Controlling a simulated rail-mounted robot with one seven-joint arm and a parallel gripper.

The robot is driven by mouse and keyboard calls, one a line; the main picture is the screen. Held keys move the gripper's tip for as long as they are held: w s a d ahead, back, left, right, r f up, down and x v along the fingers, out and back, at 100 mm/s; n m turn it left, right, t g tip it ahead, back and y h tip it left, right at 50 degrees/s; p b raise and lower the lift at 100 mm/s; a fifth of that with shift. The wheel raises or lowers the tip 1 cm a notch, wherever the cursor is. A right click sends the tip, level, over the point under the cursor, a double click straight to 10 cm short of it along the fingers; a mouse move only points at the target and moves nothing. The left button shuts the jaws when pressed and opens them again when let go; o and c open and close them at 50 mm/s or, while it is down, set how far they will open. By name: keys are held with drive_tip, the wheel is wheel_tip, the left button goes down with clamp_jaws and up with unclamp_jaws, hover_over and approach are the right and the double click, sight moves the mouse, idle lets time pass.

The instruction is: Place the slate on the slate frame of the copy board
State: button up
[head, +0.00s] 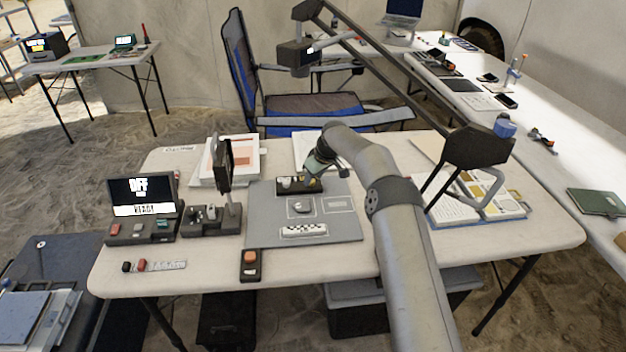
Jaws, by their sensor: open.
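The grey copy board (265,228) lies flat on the near table. Near its middle is an outlined frame with a small grey piece (301,206) in it. To the right is a pale outlined rectangle (340,204); I cannot tell which outline is the slate frame. A black tray (300,189) at the board's back edge holds small pale pieces. I cannot make out for certain which thing is the slate. My gripper (316,170) is open, pointing down at the tray's right part. Its fingertips are small and partly hidden, so contact is unclear.
A checkered scale bar (303,230) lies on the board's front. A box with an orange button (250,264) stands at the front edge. A screen (142,196) and dark upright device (226,165) stand left. A lamp arm (400,75) spans overhead; an open book (490,197) lies right.

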drive_tip(key=v, duration=1)
drive_tip(key=shift+r+b, duration=0.25)
drive_tip(key=shift+b, duration=0.2)
drive_tip(key=shift+s, duration=0.1)
drive_tip(key=s+d+r+m+h+b, duration=0.1)
drive_tip(key=s+d+r, duration=0.15)
drive_tip(key=s, duration=0.55)
drive_tip(key=s+d+r+m+g+h+b, duration=0.1)
drive_tip(key=s+d+m, duration=0.15)
drive_tip(key=s, duration=0.45)
drive_tip(key=s+d+r+h+b, duration=0.1)
drive_tip(key=s+d, duration=0.2)
drive_tip(key=s, duration=0.5)
drive_tip(key=s+d+f+m, duration=0.2)
drive_tip(key=s, duration=0.7)
drive_tip(key=s+d+f+m+g+b, duration=0.1)
drive_tip(key=s+d+f+m, duration=0.1)
drive_tip(key=s, duration=0.8)
drive_tip(key=s+d+f+m+g, duration=0.1)
drive_tip(key=s+d, duration=0.3)
drive_tip(key=s, duration=0.5)
drive_tip(key=shift+s+f+m, duration=0.3)
drive_tip(key=shift+f+m, duration=0.25)
drive_tip(key=shift+f, duration=0.3)
